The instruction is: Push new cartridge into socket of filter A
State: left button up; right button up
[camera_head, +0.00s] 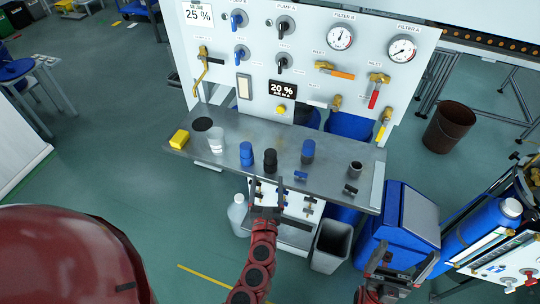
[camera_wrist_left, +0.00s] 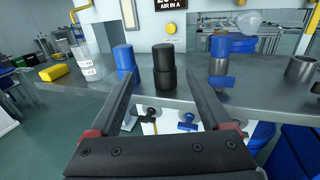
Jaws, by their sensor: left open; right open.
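A black cartridge (camera_head: 270,160) stands upright on the grey bench, with a blue cartridge (camera_head: 246,153) to its left. Another blue cylinder (camera_head: 308,151) stands further right; in the left wrist view (camera_wrist_left: 220,46) it sits in a metal holder. An open metal cup-like socket (camera_head: 355,170) is at the bench's right, below the filter A gauge (camera_head: 402,49); its inside is hard to see. My left gripper (camera_head: 267,188) is open and empty at the bench's front edge, facing the black cartridge (camera_wrist_left: 164,66) without touching it. My right gripper (camera_head: 401,266) is open and empty, low by the blue bin.
A clear beaker (camera_head: 216,142) and yellow block (camera_head: 180,138) are at the bench's left. A blue handle (camera_head: 300,175) and black handle (camera_head: 350,189) lie near the front edge. A blue bin (camera_head: 398,225) and grey bin (camera_head: 331,246) stand below right.

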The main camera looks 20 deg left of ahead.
aim_at(270, 160)
pick_arm(q)
jog(key=x, duration=0.5)
jog(key=shift+w+a, duration=0.1)
jog(key=shift+w, duration=0.15)
jog(key=shift+d+p+x, duration=0.15)
jog(key=shift+p+x, duration=0.05)
jog(key=shift+x, duration=1.35)
jog(key=shift+d+p+x, duration=0.15)
jog(key=shift+d+x, duration=0.05)
jog(key=shift+x, duration=1.3)
jog(key=shift+c, duration=0.4)
grip_shut()
